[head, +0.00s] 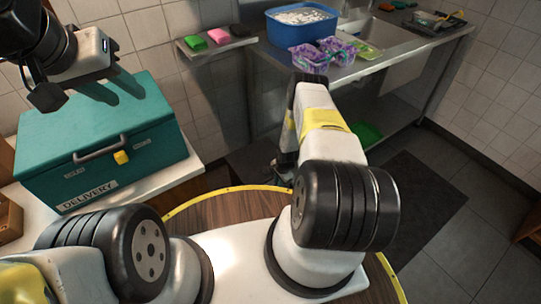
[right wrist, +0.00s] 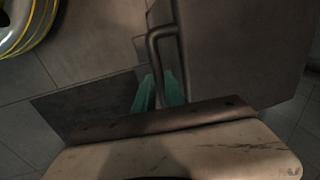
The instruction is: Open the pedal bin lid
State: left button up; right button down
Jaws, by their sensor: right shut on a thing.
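A dark grey box-shaped body, apparently the pedal bin (right wrist: 240,50), fills the upper right of the right wrist view. A dark bent bar handle (right wrist: 154,50) stands at its left side. My right gripper (right wrist: 159,92) has teal fingers on either side of the handle's lower part and is shut on it. Whether the lid is raised cannot be told. In the head view the right arm reaches down at the centre, and its fingers are hidden. A dark bin part (head: 252,162) shows beside it. My left gripper (head: 48,96) hangs at the upper left; its fingers are unclear.
A teal delivery box (head: 150,135) with a handle stands on a white counter at left. A steel sink table (head: 375,68) holds a blue tub (head: 300,28) and purple baskets (head: 335,48). A small shelf holds sponges (head: 219,36). A dark mat (head: 410,215) lies on open floor.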

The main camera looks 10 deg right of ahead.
jog(key=w+a+r+g, duration=0.1)
jog(key=w+r, duration=0.1)
jog(key=r, duration=0.3)
jog(key=w+r+g+h, duration=0.1)
jog(key=w+r, duration=0.2)
jog(key=r, duration=0.3)
jog(key=w+a+r+g, duration=0.1)
jog(key=w+r, duration=0.1)
jog(key=r, duration=0.4)
jog(key=shift+w+a+g, duration=0.25)
jog(key=shift+a+g, duration=0.1)
jog(key=shift+g, duration=0.05)
jog(key=c, duration=1.4)
grip_release()
jog(key=shift+h, duration=0.3)
notch_tip(320, 180, up, 8)
jog(key=w, duration=0.1)
jog(key=shift+a+f, duration=0.15)
jog(key=shift+a, duration=0.1)
